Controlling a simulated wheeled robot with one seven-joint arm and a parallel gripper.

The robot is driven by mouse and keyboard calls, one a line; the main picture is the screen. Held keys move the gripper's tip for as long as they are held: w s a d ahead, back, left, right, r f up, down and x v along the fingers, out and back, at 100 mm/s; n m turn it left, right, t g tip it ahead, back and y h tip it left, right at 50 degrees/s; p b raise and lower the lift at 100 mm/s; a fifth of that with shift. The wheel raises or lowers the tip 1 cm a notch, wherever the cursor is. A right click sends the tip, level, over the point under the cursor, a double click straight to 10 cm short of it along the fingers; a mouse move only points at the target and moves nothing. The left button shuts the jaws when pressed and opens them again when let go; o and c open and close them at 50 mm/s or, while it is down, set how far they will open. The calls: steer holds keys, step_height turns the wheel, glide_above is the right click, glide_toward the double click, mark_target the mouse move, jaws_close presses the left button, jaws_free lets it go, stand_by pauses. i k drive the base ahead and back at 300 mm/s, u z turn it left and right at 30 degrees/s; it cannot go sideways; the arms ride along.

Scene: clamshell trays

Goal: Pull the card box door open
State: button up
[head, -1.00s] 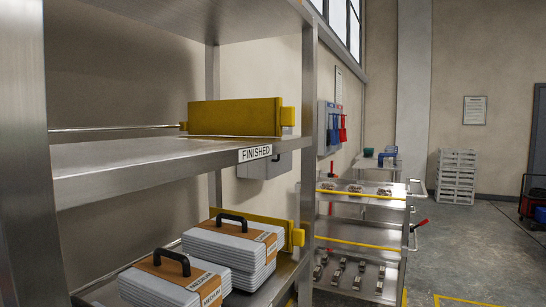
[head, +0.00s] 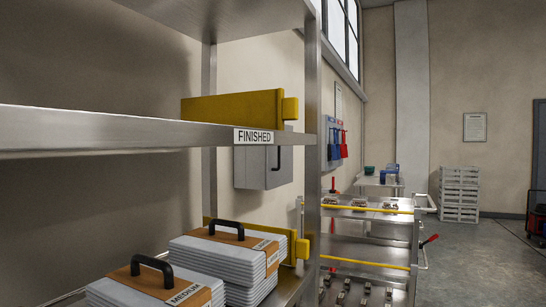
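A grey wall-mounted box (head: 262,168) with a dark vertical handle (head: 279,158) shows in the head view behind the shelf rack, below the FINISHED label. I take it to be the card box. Its door looks shut. The shelf edge and the label cover its upper part, and the rack post stands just to its right. My gripper is not in view.
A metal rack (head: 313,200) fills the left and near side, with a FINISHED label (head: 254,136), a yellow stop (head: 235,107) and stacked grey trays with handles (head: 225,260). A trolley (head: 368,240) stands beyond the rack. Open floor (head: 480,265) lies to the right.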

mark_target(279, 159)
steer(key=k, duration=0.55)
steer(key=z, duration=0.6)
steer(key=i, duration=0.55)
steer(key=z, duration=0.6)
steer(key=i, duration=1.15)
steer(key=u, duration=0.85)
steer(key=i, duration=0.75)
steer(key=u, duration=0.6)
